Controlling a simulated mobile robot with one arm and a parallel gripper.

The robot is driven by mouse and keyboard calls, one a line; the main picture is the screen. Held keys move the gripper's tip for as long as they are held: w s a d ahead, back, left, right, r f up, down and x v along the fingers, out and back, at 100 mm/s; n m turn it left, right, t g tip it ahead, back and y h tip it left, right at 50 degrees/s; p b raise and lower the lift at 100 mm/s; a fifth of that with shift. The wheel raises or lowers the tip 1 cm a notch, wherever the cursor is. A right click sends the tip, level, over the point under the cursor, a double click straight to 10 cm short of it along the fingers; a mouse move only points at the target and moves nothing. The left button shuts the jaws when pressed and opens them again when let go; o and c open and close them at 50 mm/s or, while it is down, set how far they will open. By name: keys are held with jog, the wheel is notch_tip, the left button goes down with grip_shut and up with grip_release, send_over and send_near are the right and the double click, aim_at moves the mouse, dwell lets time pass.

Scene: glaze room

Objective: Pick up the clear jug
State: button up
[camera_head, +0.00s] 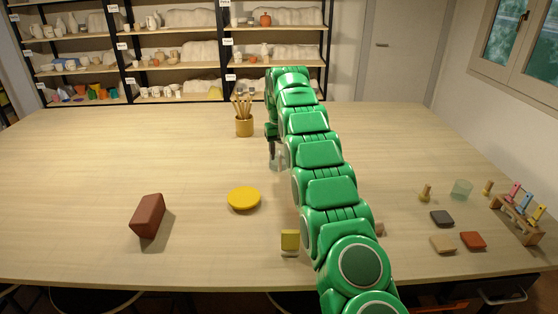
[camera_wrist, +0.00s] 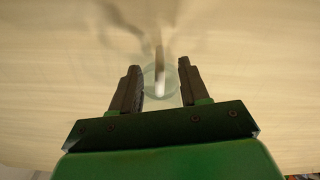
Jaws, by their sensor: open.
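The clear jug (camera_wrist: 172,88) shows in the wrist view as a faint see-through round shape on the table, with a pale upright streak at its middle. It lies between and just beyond the two dark fingers of my gripper (camera_wrist: 158,70). The fingers are apart, and I see no grip on the jug. In the head view my gripper (camera_head: 273,148) points down at mid-table, and a faint clear shape, the jug (camera_head: 277,162), shows at its fingertips, partly hidden by my arm. Its exact outline and any contact are hard to tell.
A holder with brushes (camera_head: 244,125) stands close behind and left of my gripper. A yellow disc (camera_head: 244,198), a brown brick (camera_head: 148,215) and a yellow block (camera_head: 290,240) are nearer. A greenish clear cup (camera_head: 461,189) and a tool rack (camera_head: 517,220) stand right. The far left table is clear.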

aim_at(280, 163)
jog(key=shift+s+d+f, duration=0.1)
jog(key=shift+f, duration=1.65)
jog(key=shift+s+f, duration=0.1)
jog(key=shift+f, duration=1.65)
grip_shut()
